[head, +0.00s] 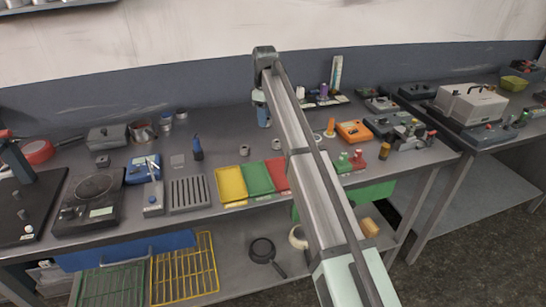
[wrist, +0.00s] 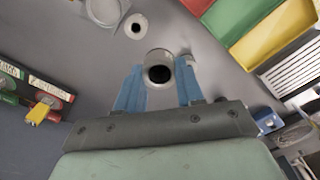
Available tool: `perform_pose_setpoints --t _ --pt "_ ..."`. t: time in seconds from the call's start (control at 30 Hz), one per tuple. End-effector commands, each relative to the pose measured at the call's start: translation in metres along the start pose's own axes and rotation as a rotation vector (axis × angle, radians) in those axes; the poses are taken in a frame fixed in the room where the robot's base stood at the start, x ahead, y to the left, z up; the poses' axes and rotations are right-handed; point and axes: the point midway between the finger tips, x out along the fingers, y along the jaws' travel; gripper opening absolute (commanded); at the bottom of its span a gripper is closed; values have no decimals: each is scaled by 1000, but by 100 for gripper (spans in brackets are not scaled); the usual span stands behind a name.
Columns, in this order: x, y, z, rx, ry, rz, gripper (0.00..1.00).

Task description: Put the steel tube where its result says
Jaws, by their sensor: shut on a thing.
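In the wrist view my gripper (wrist: 158,88) has its blue fingers closed on the steel tube (wrist: 160,56), a short grey hollow cylinder seen end-on with a dark bore. In the head view my gripper (head: 263,113) is over the back middle of the bench, and the tube cannot be made out clearly there. Three flat trays lie at the bench's front edge: yellow (head: 230,184), green (head: 257,178) and red (head: 279,170). The wrist view also shows the red tray (wrist: 197,5), green tray (wrist: 236,20) and yellow tray (wrist: 276,36). No result reading is legible.
Small grey rings (head: 244,150) stand behind the trays; one ring (wrist: 136,25) lies near the tube in the wrist view. An orange device (head: 354,131) is to the right. A slotted grey plate (head: 189,194), a blue device (head: 144,168) and a black scale (head: 90,199) are to the left.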

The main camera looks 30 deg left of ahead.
Motion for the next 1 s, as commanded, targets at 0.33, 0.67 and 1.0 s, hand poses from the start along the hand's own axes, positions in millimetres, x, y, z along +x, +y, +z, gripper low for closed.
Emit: perform_pose_setpoints --t 0.33,0.67,1.0 --pt "-1 -52 62 -5 5 7 2" --pt "7 -69 75 -82 -8 -12 2" --pt "56 -70 76 -87 -9 -13 2"
